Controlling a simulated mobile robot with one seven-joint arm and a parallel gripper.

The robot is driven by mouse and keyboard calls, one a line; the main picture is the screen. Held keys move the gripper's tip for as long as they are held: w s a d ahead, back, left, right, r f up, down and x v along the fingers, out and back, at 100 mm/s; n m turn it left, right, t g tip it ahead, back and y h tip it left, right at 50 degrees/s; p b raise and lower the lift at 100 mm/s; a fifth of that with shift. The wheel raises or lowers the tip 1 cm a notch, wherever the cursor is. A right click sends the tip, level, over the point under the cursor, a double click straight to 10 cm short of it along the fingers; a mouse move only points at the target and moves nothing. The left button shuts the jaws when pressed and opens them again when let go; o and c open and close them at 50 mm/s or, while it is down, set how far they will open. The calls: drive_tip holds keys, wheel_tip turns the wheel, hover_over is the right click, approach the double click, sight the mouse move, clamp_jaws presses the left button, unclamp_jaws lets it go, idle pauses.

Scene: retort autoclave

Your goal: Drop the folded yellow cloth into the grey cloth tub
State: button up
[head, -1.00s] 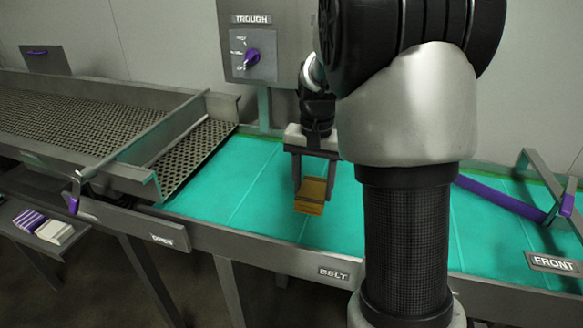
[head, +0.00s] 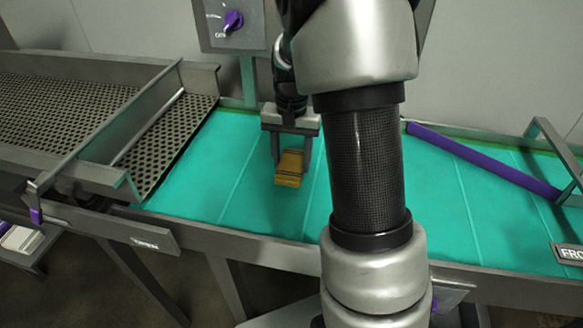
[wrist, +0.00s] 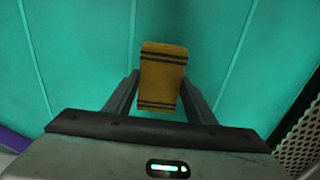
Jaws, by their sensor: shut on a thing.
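The folded yellow cloth (head: 289,169) has dark stripes and hangs between the fingers of my gripper (head: 291,160), over the green belt. In the wrist view the cloth (wrist: 163,75) is held between the two fingers of the gripper (wrist: 160,98), with green belt behind it. My gripper is shut on the cloth. It seems to be above the belt surface; the exact height is hard to tell. The grey cloth tub is not visible in either view.
The green belt (head: 235,175) has a grey front rail. A perforated trough (head: 60,100) with a raised gate bar (head: 110,125) stands left. A purple diverter bar (head: 480,158) crosses the belt at right. A panel with a purple knob (head: 233,20) is behind. White and purple items lie lower left.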

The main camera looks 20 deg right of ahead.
sight(291, 162)
drive_tip(key=shift+f, duration=1.75)
drive_tip(key=shift+f, duration=0.15)
drive_tip(key=o, duration=1)
